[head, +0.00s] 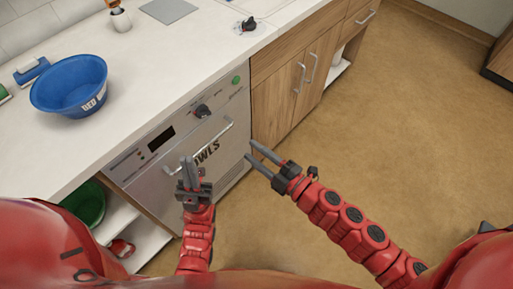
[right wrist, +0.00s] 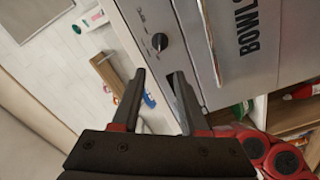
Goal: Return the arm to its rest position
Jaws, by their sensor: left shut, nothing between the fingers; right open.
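My left gripper (head: 188,170) points up in front of the metal appliance (head: 160,184) marked "OWLS" in the head view. Its fingers are together and hold nothing. My right gripper (head: 256,152) reaches in from the lower right, over the floor beside the appliance's right edge. Its two fingers are apart and empty. In the right wrist view the right gripper (right wrist: 160,95) also shows open, with the appliance front and its bar handle (right wrist: 210,45) behind it. I cannot tell the exact gap between the right fingertips and the appliance.
A blue bowl (head: 70,84) stands on the white counter (head: 190,60). A green bowl (head: 84,203) sits on an open shelf below the counter at left. Wooden cabinets (head: 287,85) with bar handles stand right of the appliance. The brown floor (head: 400,120) at right is clear.

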